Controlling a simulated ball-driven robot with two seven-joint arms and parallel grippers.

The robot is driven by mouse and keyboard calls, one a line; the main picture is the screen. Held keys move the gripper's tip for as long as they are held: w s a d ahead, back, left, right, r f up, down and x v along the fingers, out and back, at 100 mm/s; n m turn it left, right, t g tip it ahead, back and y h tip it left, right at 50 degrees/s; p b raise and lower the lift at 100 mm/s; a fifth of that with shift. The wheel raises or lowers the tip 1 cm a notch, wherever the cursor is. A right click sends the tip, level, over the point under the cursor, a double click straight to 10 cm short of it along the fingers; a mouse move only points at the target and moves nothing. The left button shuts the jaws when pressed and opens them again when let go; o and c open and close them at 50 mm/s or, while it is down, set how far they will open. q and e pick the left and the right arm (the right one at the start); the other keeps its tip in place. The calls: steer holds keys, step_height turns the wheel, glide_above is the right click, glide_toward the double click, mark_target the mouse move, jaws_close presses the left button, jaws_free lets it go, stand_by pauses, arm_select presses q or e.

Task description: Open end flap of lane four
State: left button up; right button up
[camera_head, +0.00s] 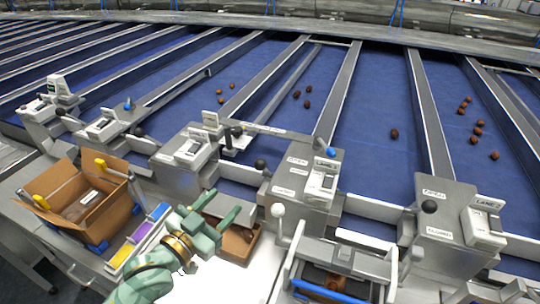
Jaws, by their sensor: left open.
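My left gripper (218,208), pale green, is open and empty over the table, in front of the lane-end control boxes. It is at the left end of a small brown carton (236,240), which it partly covers. One grey control box (302,186) stands behind and right of it, with a black ball lever (260,164), a white ball lever (277,210) and a blue knob (331,152). Another box (446,222) to the right has a black ball lever (429,206). My right gripper is not in view.
A metal frame with a blue bar (325,292) stands at front right. Dates (394,134) are scattered on the blue lanes.

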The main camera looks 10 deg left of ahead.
mark_target(257, 169)
arm_select(q)
steer(key=b+x, duration=0.1)
steer(key=x, duration=1.3)
steer(key=shift+w+d, duration=0.15)
steer(key=shift+w, duration=0.2)
steer(key=shift+w+d+r+b, duration=0.1)
steer(key=shift+w+d+b, duration=0.2)
steer(key=shift+w, duration=0.25)
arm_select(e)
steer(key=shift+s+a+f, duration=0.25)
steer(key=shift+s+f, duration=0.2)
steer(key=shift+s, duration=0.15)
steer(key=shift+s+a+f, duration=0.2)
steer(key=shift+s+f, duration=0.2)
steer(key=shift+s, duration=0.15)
